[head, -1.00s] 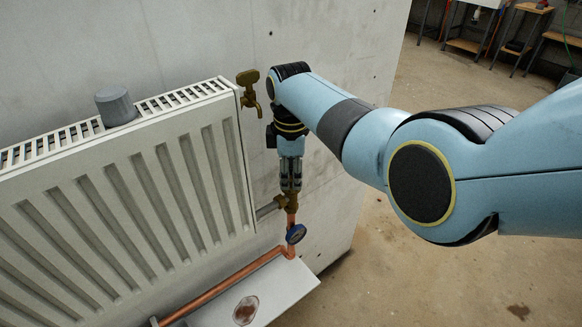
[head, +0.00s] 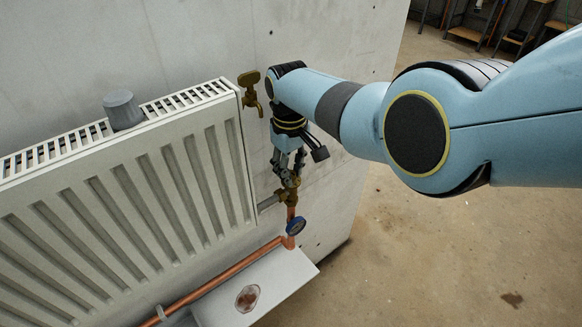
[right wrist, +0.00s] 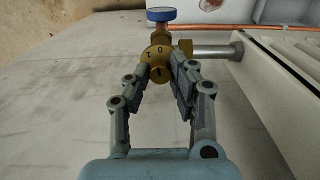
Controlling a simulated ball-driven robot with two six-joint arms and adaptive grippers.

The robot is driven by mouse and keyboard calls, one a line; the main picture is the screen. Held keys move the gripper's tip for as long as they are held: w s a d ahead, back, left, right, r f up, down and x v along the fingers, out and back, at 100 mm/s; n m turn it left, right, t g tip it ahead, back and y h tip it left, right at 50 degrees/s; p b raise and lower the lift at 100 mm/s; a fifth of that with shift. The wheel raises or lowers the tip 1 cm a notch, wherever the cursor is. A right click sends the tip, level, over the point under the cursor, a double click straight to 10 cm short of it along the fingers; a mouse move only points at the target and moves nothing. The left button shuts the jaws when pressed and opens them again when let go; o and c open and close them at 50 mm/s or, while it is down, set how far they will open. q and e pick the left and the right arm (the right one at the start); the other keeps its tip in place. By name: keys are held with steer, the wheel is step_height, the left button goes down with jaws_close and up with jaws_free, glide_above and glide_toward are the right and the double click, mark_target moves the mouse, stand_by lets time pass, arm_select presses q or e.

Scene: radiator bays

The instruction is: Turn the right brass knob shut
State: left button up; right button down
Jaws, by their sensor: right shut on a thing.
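The right brass knob (right wrist: 159,58) sits at the lower right end of the radiator. In the right wrist view its round face shows small dark marks. My right gripper (right wrist: 160,72) is shut on the knob, one finger on each side. In the head view the gripper (head: 289,178) points down onto the brass valve (head: 288,197), and its fingers partly hide the knob. My left gripper is not in view.
A white radiator (head: 120,190) stands left of the gripper.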

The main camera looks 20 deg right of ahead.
steer(key=shift+m, duration=0.8)
steer(key=c, duration=1.1)
jaws_free()
steer(key=shift+c, duration=0.2)
step_height(320, 180, up, 12)
steer(key=shift+a, duration=0.2)
